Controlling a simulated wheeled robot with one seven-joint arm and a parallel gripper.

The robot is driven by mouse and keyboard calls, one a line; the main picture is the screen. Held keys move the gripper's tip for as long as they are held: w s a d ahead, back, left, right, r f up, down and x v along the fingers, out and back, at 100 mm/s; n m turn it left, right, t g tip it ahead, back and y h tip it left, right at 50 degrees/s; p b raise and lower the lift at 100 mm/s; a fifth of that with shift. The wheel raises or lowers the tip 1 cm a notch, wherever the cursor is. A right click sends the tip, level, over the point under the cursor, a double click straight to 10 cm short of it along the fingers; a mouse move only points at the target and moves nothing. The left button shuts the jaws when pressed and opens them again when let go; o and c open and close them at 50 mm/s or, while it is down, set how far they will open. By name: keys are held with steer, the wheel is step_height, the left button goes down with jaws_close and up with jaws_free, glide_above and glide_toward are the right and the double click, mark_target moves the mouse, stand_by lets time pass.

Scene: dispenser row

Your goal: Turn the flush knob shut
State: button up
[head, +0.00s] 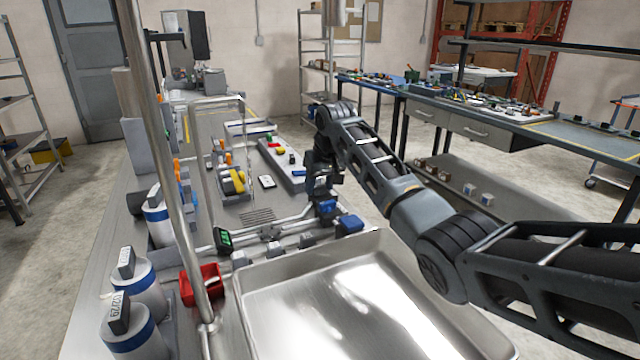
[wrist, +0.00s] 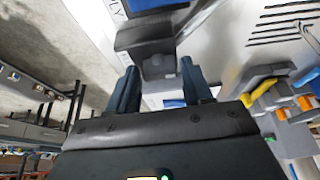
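In the wrist view, my gripper (wrist: 158,78) is open. Its two blue-grey fingers stand on either side of a grey block-like part (wrist: 160,66), with visible gaps. A wide dark grey bar and a blue part (wrist: 150,4) lie just beyond, beside a label ending in "LY".
A steel sink tray (head: 262,305) fills the front, with a red bin (head: 201,284) to its left. A vertical steel pole (head: 170,150) and white-and-blue canisters (head: 135,325) stand at left. In the wrist view, yellow and orange handles (wrist: 262,90) lie at right.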

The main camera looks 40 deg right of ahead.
steer(key=c, duration=0.7)
